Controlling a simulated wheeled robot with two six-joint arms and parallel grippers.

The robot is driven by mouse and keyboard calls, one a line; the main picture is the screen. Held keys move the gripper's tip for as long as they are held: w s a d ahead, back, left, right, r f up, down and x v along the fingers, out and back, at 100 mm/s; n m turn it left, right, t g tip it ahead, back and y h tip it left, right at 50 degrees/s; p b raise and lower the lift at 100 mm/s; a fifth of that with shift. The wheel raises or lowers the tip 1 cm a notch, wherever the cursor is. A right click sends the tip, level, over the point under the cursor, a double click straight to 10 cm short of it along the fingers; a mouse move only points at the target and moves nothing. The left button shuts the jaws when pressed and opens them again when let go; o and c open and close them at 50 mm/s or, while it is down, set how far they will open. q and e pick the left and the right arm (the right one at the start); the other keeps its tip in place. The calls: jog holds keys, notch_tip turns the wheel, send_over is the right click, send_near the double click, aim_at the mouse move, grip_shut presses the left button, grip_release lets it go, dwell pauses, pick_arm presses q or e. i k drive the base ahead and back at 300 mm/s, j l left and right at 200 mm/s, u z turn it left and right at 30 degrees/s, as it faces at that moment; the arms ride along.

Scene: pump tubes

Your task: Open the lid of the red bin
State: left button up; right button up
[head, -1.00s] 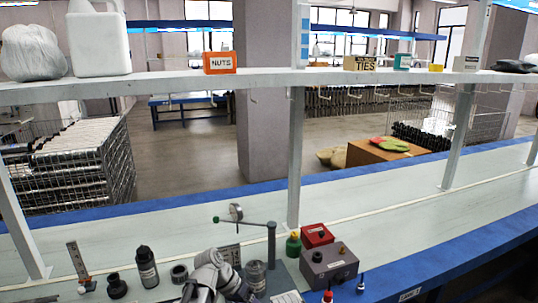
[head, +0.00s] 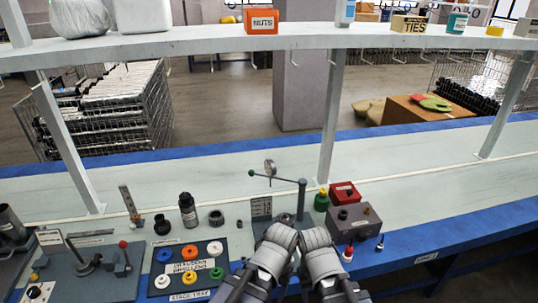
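The red bin (head: 342,195) is a small red box on the bench, right of centre in the head view. A small dark knob stands on its flat top, and the lid looks closed. The grey box (head: 353,225) in front hides its lower front. My two grey arms come in from the bottom, left and in front of the bin. Only their links show; the fingers of both grippers are hidden. Neither arm appears to touch the bin.
A green bottle (head: 321,201) with a yellow top stands just left of the bin. A gauge stand (head: 301,200) is farther left. A stage tray (head: 188,262) holds several coloured rings. A shelf post (head: 331,120) rises behind the bin. The bench right of the bin is clear.

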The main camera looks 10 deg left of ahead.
aim_at(346, 188)
jog(key=i+z, duration=0.25)
jog(key=i, duration=0.25)
jog(key=i+z, duration=0.3)
jog(key=i, duration=0.2)
